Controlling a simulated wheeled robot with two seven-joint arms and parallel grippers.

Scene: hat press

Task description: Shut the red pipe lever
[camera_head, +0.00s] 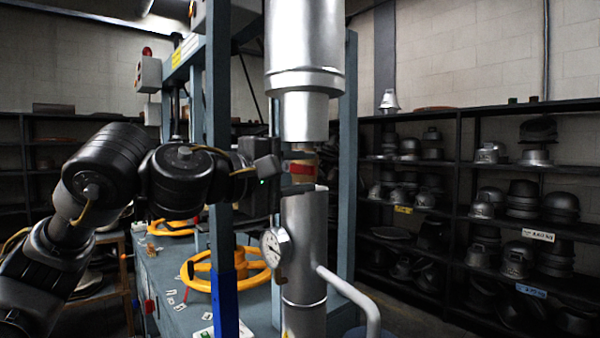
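The red lever (302,169) shows as a small red band on the vertical metal pipe (304,230), at the brownish joint between its upper and lower sections. My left gripper (301,172) reaches in from the left at the height of this joint. Its two fingers are apart, one above and one below the red part, with a gap showing between them. Whether either finger touches the lever cannot be told. The gripper hides part of the lever and its left side. My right gripper is not in view.
A pressure gauge (276,247) sits on the lower pipe, and a pale curved branch pipe (352,297) leaves it to the right. A yellow handwheel (226,284) and blue-grey frame posts (219,120) stand left of the pipe. Shelves of metal hat forms (455,170) line the right wall.

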